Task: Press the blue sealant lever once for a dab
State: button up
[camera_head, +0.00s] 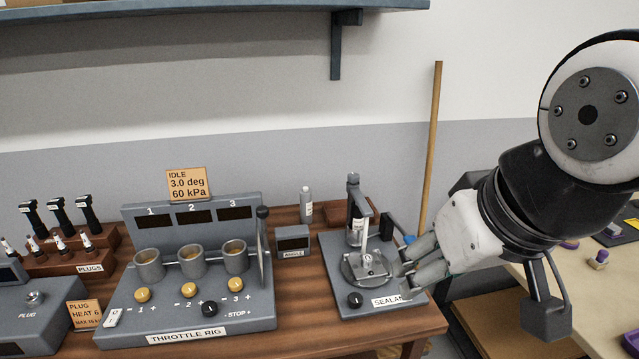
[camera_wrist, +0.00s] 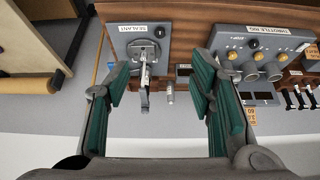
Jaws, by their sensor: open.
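The grey sealant station (camera_head: 335,291) stands at the right end of the wooden bench, with a dispenser column, a round metal plate and a black knob at its front. A small blue knob (camera_head: 409,239), the end of the lever, shows at the station's right side, partly hidden by my gripper. My gripper (camera_head: 404,268) is open and empty beside the right side of the station, with its fingers close to the blue knob. I cannot tell whether they touch. In the wrist view the station (camera_wrist: 127,42) shows beyond my gripper (camera_wrist: 160,88), near the left finger.
The throttle rig (camera_head: 200,320) stands to the left on the bench, with a small angle display (camera_head: 293,240) and a bottle (camera_head: 306,205) between. A wooden pole (camera_head: 431,140) leans on the wall behind. Another table (camera_head: 590,290) is at the right.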

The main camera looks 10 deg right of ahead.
jog(key=shift+c, duration=0.6)
grip_shut()
dwell(0.6)
